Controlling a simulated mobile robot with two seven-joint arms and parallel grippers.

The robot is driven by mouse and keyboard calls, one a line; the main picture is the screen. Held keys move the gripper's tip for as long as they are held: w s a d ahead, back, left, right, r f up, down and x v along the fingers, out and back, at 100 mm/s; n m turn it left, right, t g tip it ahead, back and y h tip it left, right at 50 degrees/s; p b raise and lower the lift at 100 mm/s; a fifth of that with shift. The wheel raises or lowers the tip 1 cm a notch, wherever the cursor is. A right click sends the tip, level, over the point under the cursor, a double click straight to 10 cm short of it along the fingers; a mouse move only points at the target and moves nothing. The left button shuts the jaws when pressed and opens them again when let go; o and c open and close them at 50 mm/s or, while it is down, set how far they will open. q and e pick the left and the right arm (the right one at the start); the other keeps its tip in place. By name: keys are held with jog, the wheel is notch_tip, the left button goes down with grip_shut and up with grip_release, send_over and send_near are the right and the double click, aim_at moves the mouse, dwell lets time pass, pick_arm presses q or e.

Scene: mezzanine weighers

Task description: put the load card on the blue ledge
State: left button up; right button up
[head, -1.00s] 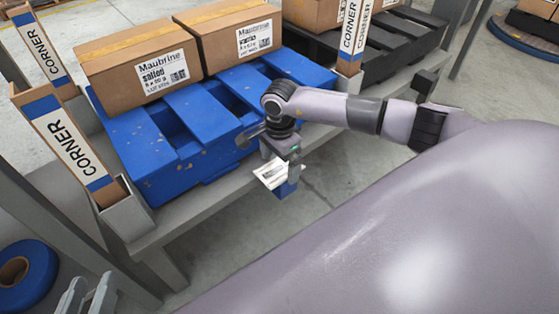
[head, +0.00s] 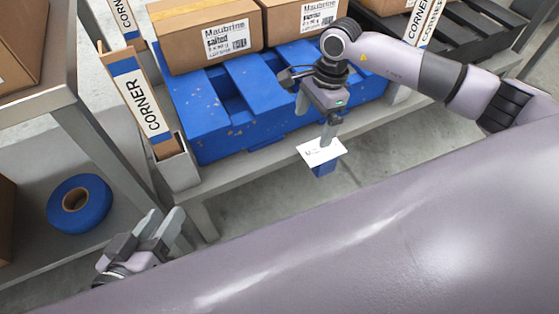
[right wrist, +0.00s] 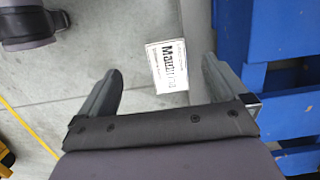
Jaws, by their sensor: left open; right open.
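The load card (head: 320,151) is a white card with dark print, and it lies on top of the small blue ledge (head: 325,169) at the front edge of the bench. It covers most of the ledge's top and sticks out past it. My right gripper (head: 314,128) is open just over the card. In the right wrist view the card (right wrist: 168,67) shows between the spread fingers and beyond them; whether a finger touches it I cannot tell. My left gripper (head: 160,228) is open and empty at lower left, far from the card.
A blue pallet (head: 215,125) with cartons (head: 208,37) stands on the grey bench behind the card. A corner post (head: 142,100) stands at the bench's left end. A blue roll (head: 79,204) lies on a shelf at left. The floor before the ledge is clear.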

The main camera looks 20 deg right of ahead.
jog(key=s+a+r+m+y, duration=0.1)
jog(key=s+a+y, duration=0.2)
jog(key=a, duration=0.4)
jog(key=s+a+r+m+g+y, duration=0.1)
jog(key=s+a+y, duration=0.1)
jog(key=a+y, duration=0.3)
jog(key=s+a+r+m+y, duration=0.1)
jog(key=s+a+y, duration=0.15)
jog(key=a, duration=0.55)
jog(key=s+a+r+m+t+y, duration=0.2)
jog(key=a+r+m+y, duration=0.35)
jog(key=r+m, duration=0.2)
jog(key=w+d+r+m+t, duration=0.3)
jog(key=r+m+t, duration=0.2)
jog(key=m+t, duration=1.05)
jog(key=s+d+f+m+g+h, duration=0.2)
jog(key=f+m+h, duration=0.3)
jog(key=m, duration=0.8)
jog(key=s+d+f+m+g+h, duration=0.2)
jog(key=s+d+f+m+h, duration=0.2)
jog(key=f+m, duration=0.4)
jog(key=m+h, duration=0.1)
jog(key=m, duration=0.4)
jog(key=shift+f, duration=0.3)
